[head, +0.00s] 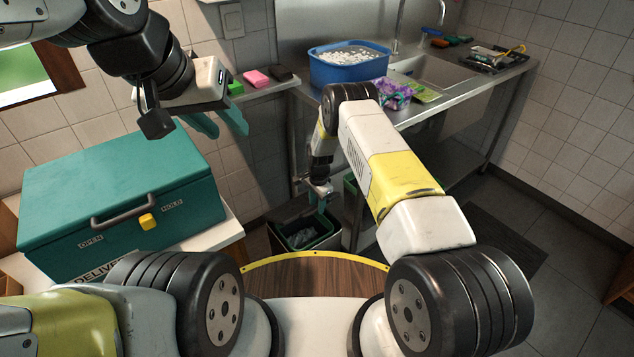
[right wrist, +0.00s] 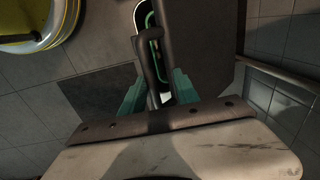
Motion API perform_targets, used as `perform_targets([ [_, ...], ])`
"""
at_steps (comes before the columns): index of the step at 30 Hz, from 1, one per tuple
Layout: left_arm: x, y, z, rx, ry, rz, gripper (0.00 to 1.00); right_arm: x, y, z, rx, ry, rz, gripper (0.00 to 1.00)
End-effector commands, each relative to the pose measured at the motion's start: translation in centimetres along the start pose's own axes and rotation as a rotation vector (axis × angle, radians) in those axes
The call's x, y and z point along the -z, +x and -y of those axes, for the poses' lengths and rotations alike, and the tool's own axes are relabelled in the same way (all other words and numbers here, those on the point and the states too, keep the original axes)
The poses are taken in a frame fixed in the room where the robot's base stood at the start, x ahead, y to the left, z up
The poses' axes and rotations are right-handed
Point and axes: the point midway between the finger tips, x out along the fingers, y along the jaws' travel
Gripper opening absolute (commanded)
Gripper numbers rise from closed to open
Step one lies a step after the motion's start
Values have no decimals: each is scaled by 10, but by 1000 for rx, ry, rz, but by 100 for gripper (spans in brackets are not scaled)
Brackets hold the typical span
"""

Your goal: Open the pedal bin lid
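A dark bin (head: 328,240) with a green inner rim stands on the floor below the steel counter in the head view. Its top looks at least partly uncovered, with grey lining showing inside. In the right wrist view a dark panel (right wrist: 199,45), seemingly the lid, has a dark bar (right wrist: 150,60) beside it, and a gap shows green and white. My right gripper (head: 320,198) is low over the bin. Its teal fingers (right wrist: 157,92) are apart, with the bar between them; I cannot tell if they touch it. My left gripper (head: 220,122) is open and empty, high above the teal box.
A teal box (head: 120,190) with a handle and yellow latch stands at left. The steel counter (head: 460,95) holds a blue tub (head: 347,70) of white pieces and a purple bunch (head: 393,92). A dark mat (head: 490,240) lies on the open floor at right.

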Motion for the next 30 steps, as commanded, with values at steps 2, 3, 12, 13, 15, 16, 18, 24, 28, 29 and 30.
perform_targets([
  [2,0,0,0,0,0,0,36,0,0,0,-1,0,1,36],
  [3,0,0,0,0,0,0,36,0,0,0,-1,0,1,36],
  [12,0,0,0,0,0,0,36,0,-5,-1,-3,0,1,36],
  [13,0,0,0,0,0,0,36,0,-8,-1,-3,0,1,36],
  [15,0,0,0,0,0,0,36,0,-19,0,-2,1,0,36],
  [16,0,0,0,0,0,0,36,0,-24,0,-2,1,0,36],
  [18,0,0,0,0,0,0,36,0,-37,0,-2,0,0,36],
  [24,0,0,0,0,0,0,36,0,-67,0,-2,-1,0,36],
  [28,0,0,0,0,0,0,36,0,-76,0,-3,0,1,36],
  [29,0,0,0,0,0,0,36,0,-77,0,-3,0,1,36],
  [30,0,0,0,0,0,0,36,0,-77,-1,-4,0,2,36],
])
